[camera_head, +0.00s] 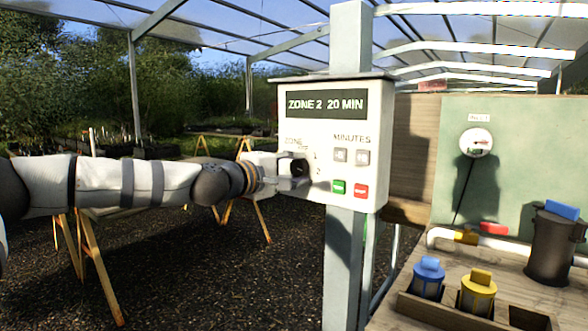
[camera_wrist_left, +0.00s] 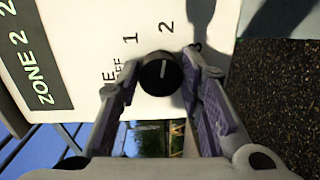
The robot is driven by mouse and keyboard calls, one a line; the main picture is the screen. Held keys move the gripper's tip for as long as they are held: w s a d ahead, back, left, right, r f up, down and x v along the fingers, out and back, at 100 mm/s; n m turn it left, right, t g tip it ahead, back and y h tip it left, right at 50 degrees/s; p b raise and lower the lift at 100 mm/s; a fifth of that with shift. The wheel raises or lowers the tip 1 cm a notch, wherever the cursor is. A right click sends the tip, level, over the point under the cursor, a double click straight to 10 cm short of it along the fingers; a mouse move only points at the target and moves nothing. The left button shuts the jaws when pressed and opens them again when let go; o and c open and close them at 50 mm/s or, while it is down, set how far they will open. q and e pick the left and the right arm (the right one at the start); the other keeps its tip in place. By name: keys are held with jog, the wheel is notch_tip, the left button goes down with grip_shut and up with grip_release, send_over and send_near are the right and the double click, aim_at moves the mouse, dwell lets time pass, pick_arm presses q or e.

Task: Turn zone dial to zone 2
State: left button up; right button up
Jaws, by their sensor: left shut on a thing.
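The white controller box (camera_head: 318,128) is fixed to a grey post. Its display (camera_head: 327,104) reads "ZONE 2 20 MIN". The round black zone dial (camera_wrist_left: 160,73) shows in the left wrist view, its pale pointer line towards the printed 2. Printed 1 and 2 are clear there; the 3 is partly covered by a finger and shadow. My left gripper (camera_wrist_left: 161,70) has one finger on each side of the dial and is shut on it. In the head view the left gripper (camera_head: 290,170) covers most of the dial. My right gripper is not in view.
Minutes buttons (camera_head: 352,156), a green button (camera_head: 339,187) and a red button (camera_head: 361,191) sit right of the dial. A wooden bench (camera_head: 400,316) at right holds a blue-topped filter (camera_head: 428,280), a yellow-topped one (camera_head: 478,293) and a dark canister (camera_head: 552,250).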

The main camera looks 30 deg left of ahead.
pick_arm(q)
jog(key=shift+a+r, duration=0.1)
jog(key=o, duration=1.2)
jog(key=shift+c, duration=0.2)
jog(key=s+a, duration=0.1)
jog(key=s, duration=1.1)
jog(key=shift+a+r, duration=0.2)
jog(key=shift+r, duration=0.05)
